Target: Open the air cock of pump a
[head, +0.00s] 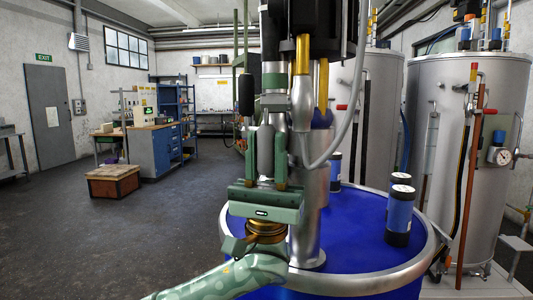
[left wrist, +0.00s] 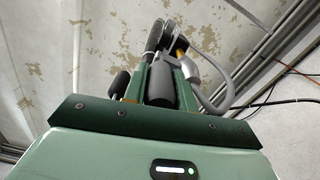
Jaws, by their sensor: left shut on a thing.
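A pump with a silver tube (head: 304,225) stands upright on the blue drum (head: 345,265), with a black upper body and yellow parts above. No letter shows on it. My left gripper (head: 266,135) points up in front of the pump. Its fingers are shut on a dark cylindrical part, which shows between them in the left wrist view (left wrist: 162,85). I cannot tell for sure whether this is the air cock's handle. A black grip (head: 246,95) stands just left of the fingers. The cock's position cannot be made out. My right gripper is not in view.
Dark blue canisters (head: 399,215) stand on the drum lid, right of the pump. A grey hose (head: 345,115) hangs close to the pump. Steel tanks (head: 470,90) with pipes stand at the right. The floor at left is open around a wooden crate (head: 114,180).

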